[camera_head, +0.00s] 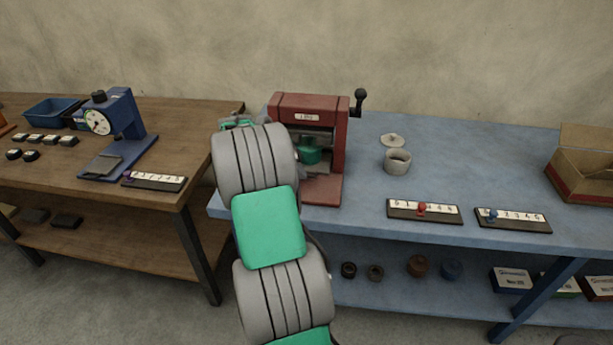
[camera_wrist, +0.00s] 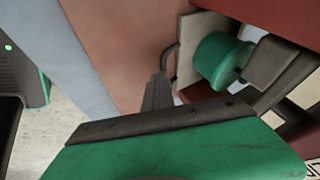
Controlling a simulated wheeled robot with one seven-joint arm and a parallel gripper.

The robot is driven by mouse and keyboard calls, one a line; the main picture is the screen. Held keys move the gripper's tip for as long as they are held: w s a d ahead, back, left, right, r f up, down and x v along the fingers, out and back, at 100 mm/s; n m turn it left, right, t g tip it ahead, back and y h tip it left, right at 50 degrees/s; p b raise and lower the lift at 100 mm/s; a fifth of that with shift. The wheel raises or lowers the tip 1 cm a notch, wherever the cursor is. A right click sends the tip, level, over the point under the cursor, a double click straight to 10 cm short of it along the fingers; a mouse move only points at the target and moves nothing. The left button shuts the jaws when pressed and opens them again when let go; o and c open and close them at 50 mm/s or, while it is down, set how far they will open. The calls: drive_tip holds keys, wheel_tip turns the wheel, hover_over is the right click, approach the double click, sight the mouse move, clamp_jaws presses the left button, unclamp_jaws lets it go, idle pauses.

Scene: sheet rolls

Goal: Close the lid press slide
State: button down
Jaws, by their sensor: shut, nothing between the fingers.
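The lid press (camera_head: 312,112) is a red machine on the blue bench, with a labelled top, a dark crank at its right and an open front. A green cylinder (camera_head: 310,150) sits inside its opening; it also shows in the wrist view (camera_wrist: 215,58). Beside it in that view is a pale plate (camera_wrist: 188,68) with a dark curved handle (camera_wrist: 169,60). My gripper (camera_wrist: 157,82) is shut and empty, its dark fingers close to this handle; I cannot tell whether they touch. In the head view my arm hides the press's left side and most of the gripper.
A grey pot (camera_head: 397,162) and its loose lid (camera_head: 391,140) stand right of the press. Two number strips (camera_head: 424,211) (camera_head: 513,220) lie along the front edge. A cardboard box (camera_head: 587,165) is at far right. A wooden table (camera_head: 185,140) with a blue gauge stand (camera_head: 122,115) is at left.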

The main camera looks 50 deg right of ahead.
drive_tip(key=shift+w, duration=0.1)
drive_tip(key=shift+s+a+f+b, duration=0.15)
drive_tip(key=shift+s+a+b, duration=0.05)
drive_tip(key=shift+a+b, duration=0.3)
drive_tip(key=a+r, duration=0.1)
drive_tip(key=s+a+r+b, duration=0.1)
drive_tip(key=a, duration=0.1)
drive_tip(key=shift+s, duration=0.2)
drive_tip(key=s+v, duration=0.1)
drive_tip(key=v, duration=0.7)
drive_tip(key=shift+w+a+r, duration=0.3)
drive_tip(key=shift+w+r, duration=0.05)
drive_tip(key=shift+w, duration=0.15)
